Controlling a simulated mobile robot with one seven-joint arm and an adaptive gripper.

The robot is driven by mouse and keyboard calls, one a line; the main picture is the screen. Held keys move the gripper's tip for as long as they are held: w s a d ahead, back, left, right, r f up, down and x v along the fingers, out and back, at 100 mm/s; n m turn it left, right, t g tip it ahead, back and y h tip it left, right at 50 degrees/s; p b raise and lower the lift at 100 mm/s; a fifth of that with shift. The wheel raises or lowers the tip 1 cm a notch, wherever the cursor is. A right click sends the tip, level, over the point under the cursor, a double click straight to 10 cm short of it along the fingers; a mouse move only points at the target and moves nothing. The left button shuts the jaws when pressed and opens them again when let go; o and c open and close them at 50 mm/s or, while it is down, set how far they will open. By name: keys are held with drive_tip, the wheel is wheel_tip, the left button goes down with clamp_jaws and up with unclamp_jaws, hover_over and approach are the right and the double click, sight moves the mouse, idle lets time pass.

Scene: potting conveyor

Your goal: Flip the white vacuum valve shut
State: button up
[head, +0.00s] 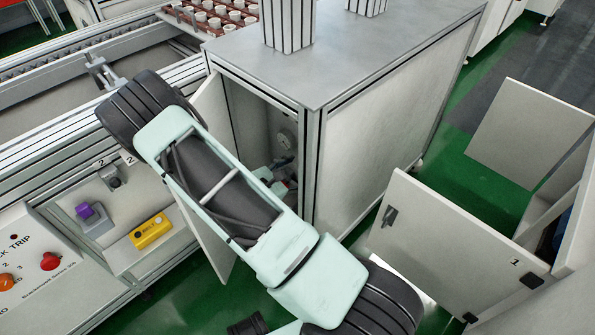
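I cannot make out the white vacuum valve in this view. An open cabinet (380,110) stands at the centre, with its narrow door (207,110) swung out to the left. Inside its dark opening I see a round gauge (287,136) and, lower down, small fittings with some red (291,184). They are too small and too covered to tell apart. My arm crosses in front of the opening and hides its lower part. I cannot make out my gripper or its fingers.
An open box-like cabinet marked 1 (445,240) stands at the right. At the left are a conveyor rail (50,75), a panel with a red button (50,261), a yellow box (150,231) and a purple-topped part (92,216). Green floor (455,165) lies between the cabinets.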

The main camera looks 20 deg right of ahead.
drive_tip(key=c, duration=1)
drive_tip(key=shift+w+f+n+g+h+p, duration=0.15)
drive_tip(key=shift+n+g+p, duration=0.2)
drive_tip(key=shift+n+p, duration=0.2)
drive_tip(key=shift+w+f+n+g+h+p, duration=0.15)
drive_tip(key=shift+n+g+p, duration=0.2)
drive_tip(key=shift+n+p, duration=0.2)
drive_tip(key=shift+s, duration=0.1)
drive_tip(key=shift+a, duration=0.1)
drive_tip(key=o, duration=1.2)
drive_tip(key=shift+c, duration=0.2)
wheel_tip(320, 180, up, 10)
